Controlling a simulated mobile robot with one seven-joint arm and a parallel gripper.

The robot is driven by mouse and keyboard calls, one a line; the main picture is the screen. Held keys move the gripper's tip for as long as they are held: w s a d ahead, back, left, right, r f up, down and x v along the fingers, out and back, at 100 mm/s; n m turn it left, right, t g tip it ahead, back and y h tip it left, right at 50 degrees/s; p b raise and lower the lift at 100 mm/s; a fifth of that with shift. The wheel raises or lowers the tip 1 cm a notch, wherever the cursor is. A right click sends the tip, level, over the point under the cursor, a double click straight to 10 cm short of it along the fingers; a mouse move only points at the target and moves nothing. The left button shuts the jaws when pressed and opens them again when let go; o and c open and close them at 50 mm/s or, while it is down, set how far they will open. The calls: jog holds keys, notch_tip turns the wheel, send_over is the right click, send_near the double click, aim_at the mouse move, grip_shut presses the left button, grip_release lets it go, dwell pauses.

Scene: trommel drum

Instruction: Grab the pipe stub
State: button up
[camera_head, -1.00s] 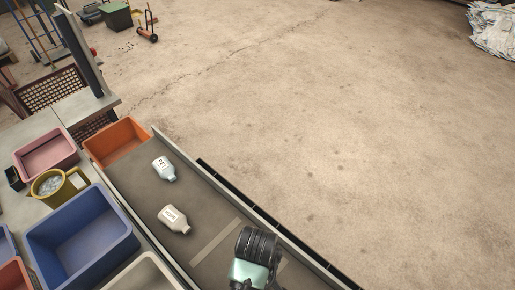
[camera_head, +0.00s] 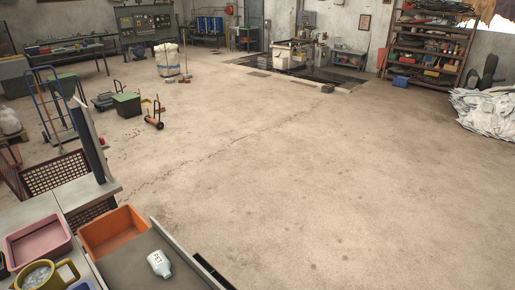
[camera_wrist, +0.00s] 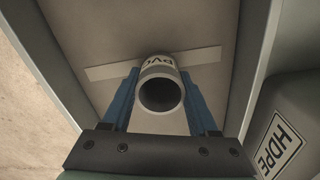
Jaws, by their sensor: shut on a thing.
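The pipe stub (camera_wrist: 161,68) is a short grey tube with a pale label reading "PV" and part of another letter. In the wrist view its dark open end faces the camera. My gripper (camera_wrist: 161,88) is shut on it, with one blue finger on each side. Under it lies the grey belt surface with a pale strip (camera_wrist: 110,70). I cannot tell whether the stub touches the belt. The head view does not show my gripper or the stub.
A grey bin marked HDPE (camera_wrist: 285,125) stands close at right in the wrist view. Open floor lies beyond.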

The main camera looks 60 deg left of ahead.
jog(key=shift+c, duration=1.2)
jog(key=shift+r, duration=0.1)
